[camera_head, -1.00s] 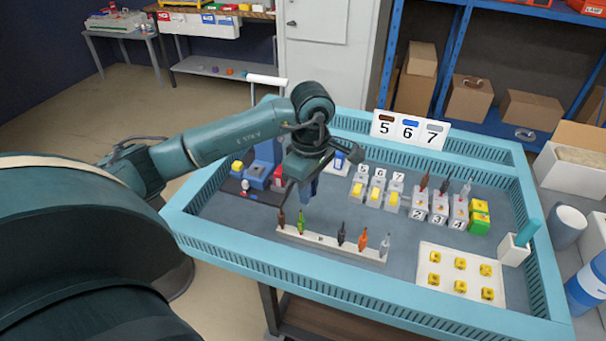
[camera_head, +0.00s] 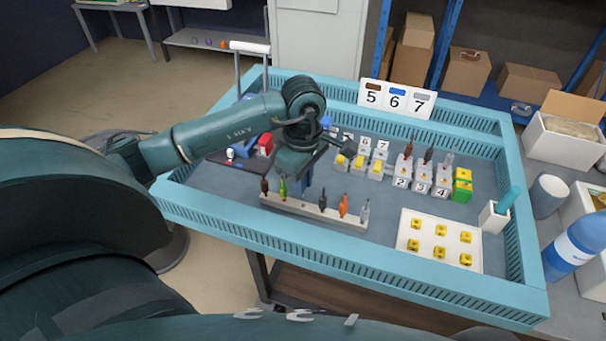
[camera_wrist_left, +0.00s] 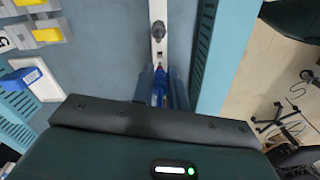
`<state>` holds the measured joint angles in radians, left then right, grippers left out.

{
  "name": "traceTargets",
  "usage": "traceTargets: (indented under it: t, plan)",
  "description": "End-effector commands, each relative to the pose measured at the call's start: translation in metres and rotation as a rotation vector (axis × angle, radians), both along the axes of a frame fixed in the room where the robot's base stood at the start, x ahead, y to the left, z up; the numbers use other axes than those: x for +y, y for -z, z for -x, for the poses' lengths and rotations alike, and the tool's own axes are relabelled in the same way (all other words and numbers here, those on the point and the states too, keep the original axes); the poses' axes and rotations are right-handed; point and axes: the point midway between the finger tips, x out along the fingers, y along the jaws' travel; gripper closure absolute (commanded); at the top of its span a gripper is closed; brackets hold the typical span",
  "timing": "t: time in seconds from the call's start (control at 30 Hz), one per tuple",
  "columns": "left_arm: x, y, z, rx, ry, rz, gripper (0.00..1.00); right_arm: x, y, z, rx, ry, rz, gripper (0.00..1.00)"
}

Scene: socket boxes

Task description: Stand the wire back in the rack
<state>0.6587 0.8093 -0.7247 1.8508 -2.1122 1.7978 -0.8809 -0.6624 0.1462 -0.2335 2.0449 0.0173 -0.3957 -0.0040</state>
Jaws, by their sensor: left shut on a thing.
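The rack (camera_head: 270,199) is a long white strip near the front of the blue-rimmed table, with brown, green, black, orange and grey wires standing in it. It also shows in the left wrist view (camera_wrist_left: 158,54). My left gripper (camera_head: 303,190) is low at the rack, in the gap between the green wire (camera_head: 283,190) and the black wire (camera_head: 322,202). In the left wrist view my left gripper (camera_wrist_left: 160,90) is shut on a blue wire (camera_wrist_left: 159,88). The wire's lower end is hidden, so I cannot tell whether it is in a hole. My right gripper is out of view.
Numbered socket boxes (camera_head: 422,180) with wires stand right of the gripper. A white tray (camera_head: 440,257) of yellow pieces lies at the front right. A sign (camera_head: 397,98) reading 5, 6, 7 stands at the back. A white cup (camera_head: 494,218) holds a teal stick.

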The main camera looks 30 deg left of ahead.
Motion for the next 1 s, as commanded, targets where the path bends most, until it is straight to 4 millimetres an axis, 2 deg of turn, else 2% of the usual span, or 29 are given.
traceTargets:
  t: [0.03, 0.17, 0.27, 1.0]
  plan:
    - [-0.001, 0.012, 0.001, 0.003, 0.0, 0.002, 1.0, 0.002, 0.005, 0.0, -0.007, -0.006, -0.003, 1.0]
    - [0.0, 0.029, 0.001, 0.003, 0.0, 0.001, 1.0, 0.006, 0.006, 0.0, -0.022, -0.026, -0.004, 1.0]
    - [0.0, 0.025, 0.0, 0.0, 0.0, 0.0, 1.0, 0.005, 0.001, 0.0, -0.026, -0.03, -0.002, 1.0]
    - [0.0, 0.026, 0.0, 0.0, 0.0, -0.001, 1.0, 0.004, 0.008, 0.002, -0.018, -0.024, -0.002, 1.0]
